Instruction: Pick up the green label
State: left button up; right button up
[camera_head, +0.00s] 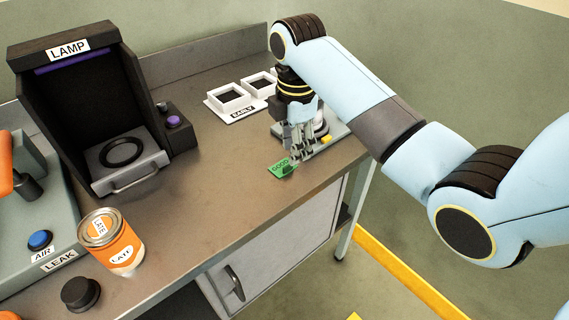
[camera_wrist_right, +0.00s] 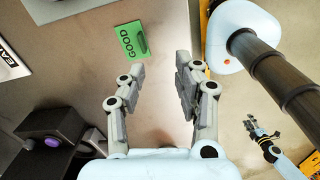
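The green label (camera_head: 281,168), marked GOOD, lies flat on the bench near its front edge. In the right wrist view the label (camera_wrist_right: 144,40) lies beyond the fingertips, left of centre, with a small raised tab on it. My right gripper (camera_head: 298,153) points down just behind and to the right of the label in the head view, and partly overlaps its surroundings. In the wrist view my right gripper (camera_wrist_right: 160,75) has its fingers well apart with nothing between them. My left gripper (camera_wrist_right: 262,128) shows small at the lower right of that view, its fingers seemingly apart and empty.
A grey device (camera_head: 337,130) with a yellow part stands behind the right gripper. White square trays (camera_head: 232,98), one marked EARLY, lie beyond. A LAMP booth (camera_head: 70,75), an orange LATE can (camera_head: 110,240) and a LEAK station (camera_head: 35,215) stand left. The middle bench is clear.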

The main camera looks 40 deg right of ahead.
notch_tip(320, 180, up, 3)
jog(key=w+n, duration=0.2)
jog(key=w, duration=0.1)
send_over(287, 166)
jog(key=shift+n, duration=0.3)
notch_tip(287, 166, down, 5)
jog(key=shift+a, duration=0.1)
notch_tip(287, 166, down, 6)
jog(key=shift+w+r+p, duration=0.1)
jog(key=shift+p, duration=0.45)
jog(key=shift+c, duration=0.4)
grip_shut()
